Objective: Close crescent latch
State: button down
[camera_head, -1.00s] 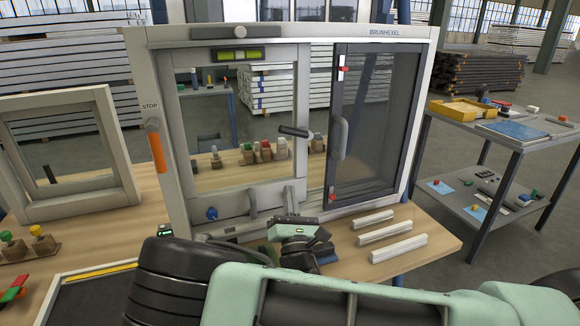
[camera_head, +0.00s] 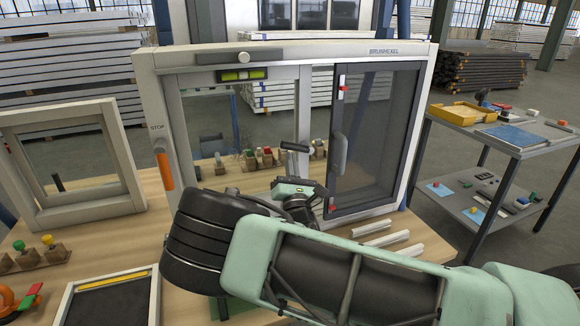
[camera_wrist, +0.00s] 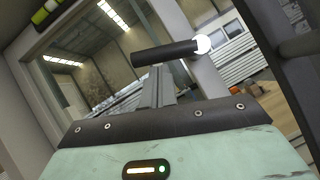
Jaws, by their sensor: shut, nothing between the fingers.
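The crescent latch's dark bar handle (camera_head: 294,147) sits on the upright rail where the left sash (camera_head: 240,75) meets the dark right sash (camera_head: 338,100). It lies nearly level, its right end a little lower. In the wrist view the latch handle (camera_wrist: 165,52) crosses above my fingers, with a bright round end at its right. My gripper (camera_wrist: 158,72) is shut and empty. Its fingertips appear just below the handle; I cannot tell whether they touch it. In the head view my arm hides the lower middle of the window and the fingertips are hard to make out.
The window frame (camera_head: 153,110) stands on a wooden bench (camera_head: 75,222). A dark pull handle (camera_head: 338,153) sticks out right of the latch. White profiles (camera_head: 372,228) lie on the bench at right. A smaller frame (camera_head: 125,150) stands at left, and a cart (camera_head: 490,135) at right.

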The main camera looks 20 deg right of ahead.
aim_at(292, 148)
jog(key=shift+a+r+m+g+h+b, duration=0.1)
jog(key=shift+r+m+g+h+b, duration=0.25)
jog(key=shift+m+h, duration=0.6)
jog(key=r+m+g+h, duration=0.1)
jog(key=m, duration=0.2)
jog(key=r+m+g+h, duration=0.1)
jog(key=m, duration=0.1)
jog(key=r+m+g+h, duration=0.1)
jog(key=m, duration=0.2)
jog(key=shift+d+r+m+g, duration=0.2)
jog(key=shift+r+m+g, duration=0.1)
jog(key=shift+m+g, duration=0.05)
jog(key=shift+d+r+m+g+p, duration=0.45)
jog(key=shift+m+g+p, duration=0.35)
jog(key=shift+m, duration=0.4)
jog(key=shift+d+r+m+g+p, duration=0.4)
jog(key=shift+r+m+g+p, duration=0.15)
jog(key=shift+m+p, duration=0.55)
jog(key=shift+d+r+m+g+p, duration=0.45)
jog(key=shift+m+g+p, duration=0.3)
jog(key=shift+m, duration=0.55)
jog(key=shift+f, duration=0.1)
